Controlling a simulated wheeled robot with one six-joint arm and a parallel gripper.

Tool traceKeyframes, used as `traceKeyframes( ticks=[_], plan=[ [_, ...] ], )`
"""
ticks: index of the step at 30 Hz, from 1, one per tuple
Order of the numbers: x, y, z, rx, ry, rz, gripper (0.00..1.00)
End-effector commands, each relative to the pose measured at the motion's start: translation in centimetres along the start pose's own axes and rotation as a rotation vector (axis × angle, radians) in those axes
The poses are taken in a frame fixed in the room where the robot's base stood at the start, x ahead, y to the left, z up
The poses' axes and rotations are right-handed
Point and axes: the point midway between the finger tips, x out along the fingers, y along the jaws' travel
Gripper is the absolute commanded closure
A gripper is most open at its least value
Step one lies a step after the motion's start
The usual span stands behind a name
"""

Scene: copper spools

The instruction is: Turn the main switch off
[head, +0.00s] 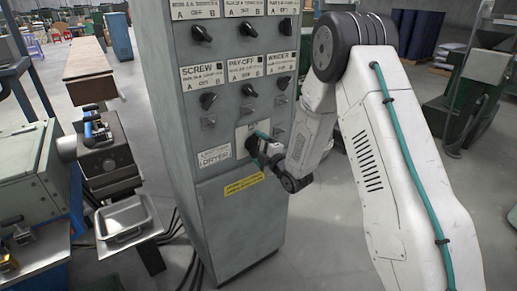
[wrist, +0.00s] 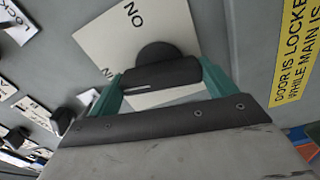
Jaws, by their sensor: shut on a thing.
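The main switch is a dark rotary knob on a white plate, low on the front of the grey control cabinet. In the wrist view its black knob (wrist: 157,54) shows against the plate (wrist: 100,38). The plate reads "ON" near its top edge, and further lettering at its lower left is partly hidden. My gripper (wrist: 163,82) has its teal fingers on either side of the knob's handle and is shut on it. A pale line shows on the handle. In the head view my gripper (head: 258,145) reaches the plate (head: 241,132) from the right and covers most of the knob.
The cabinet (head: 229,225) carries rows of other black knobs above, including the labelled winder knob (head: 283,83). A "dryer" label (head: 214,156) sits left of my gripper, and a yellow warning label (head: 244,184) below.

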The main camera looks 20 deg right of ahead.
Motion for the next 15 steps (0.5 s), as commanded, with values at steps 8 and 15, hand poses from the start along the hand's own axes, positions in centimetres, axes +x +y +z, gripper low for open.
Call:
traceKeyframes(
  ticks=[8,15],
  plan=[
    [0.02,-0.01,-0.06,-0.149,0.001,0.0,0.39],
    [0.02,-0.02,-0.07,-0.207,0.001,0.0,0.39]
  ],
)
